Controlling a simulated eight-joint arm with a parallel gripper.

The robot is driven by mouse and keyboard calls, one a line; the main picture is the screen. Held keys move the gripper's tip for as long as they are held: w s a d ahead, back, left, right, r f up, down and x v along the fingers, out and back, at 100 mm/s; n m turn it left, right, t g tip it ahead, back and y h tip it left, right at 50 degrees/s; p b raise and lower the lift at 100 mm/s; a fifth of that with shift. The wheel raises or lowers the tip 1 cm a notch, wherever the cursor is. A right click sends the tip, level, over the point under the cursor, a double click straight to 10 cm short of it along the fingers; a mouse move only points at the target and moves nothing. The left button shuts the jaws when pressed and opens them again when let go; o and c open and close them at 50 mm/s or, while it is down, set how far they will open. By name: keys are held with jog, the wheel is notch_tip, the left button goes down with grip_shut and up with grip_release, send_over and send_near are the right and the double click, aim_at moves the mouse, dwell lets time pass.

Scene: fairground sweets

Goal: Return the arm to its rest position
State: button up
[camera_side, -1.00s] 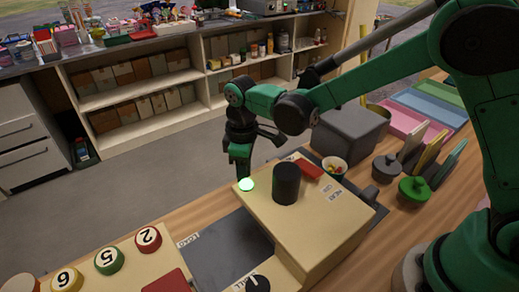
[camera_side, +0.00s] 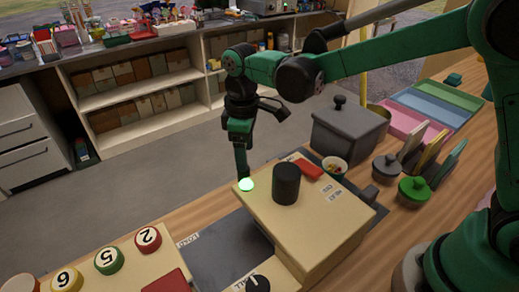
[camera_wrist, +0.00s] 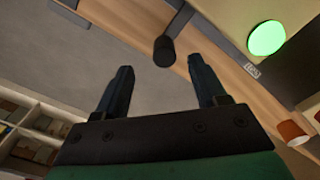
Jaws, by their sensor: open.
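My gripper (camera_side: 243,168) hangs fingers down at the end of my green and black arm, near the cream machine's far left corner in the side view. In the wrist view my gripper (camera_wrist: 160,72) has its two dark fingers spread apart with nothing between them. The cream machine (camera_side: 323,225) carries a lit green button (camera_side: 246,184), a dark cylinder (camera_side: 286,182) and a red piece (camera_side: 308,168). The lit green button also shows at the upper right of the wrist view (camera_wrist: 267,38). The fingertips look close to the button in the side view, but apart from it in the wrist view.
A grey lidded box (camera_side: 350,132), a small bowl (camera_side: 334,167), a green lidded pot (camera_side: 414,189) and upright coloured boards (camera_side: 430,155) stand to the right. Numbered discs (camera_side: 108,260) lie at lower left. Open floor (camera_side: 140,180) lies beyond the counter.

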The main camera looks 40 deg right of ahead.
jog(key=shift+r, duration=0.4)
jog(key=shift+s+d+r, duration=0.15)
jog(key=shift+d+r, duration=0.15)
jog(key=s+d+r+m+t, duration=0.4)
jog(key=s+d+m+t, duration=0.3)
jog(key=s+d+m, duration=0.2)
jog(key=shift+s+d+r, duration=0.2)
jog(key=shift+s+d, duration=0.25)
jog(key=shift+s, duration=0.25)
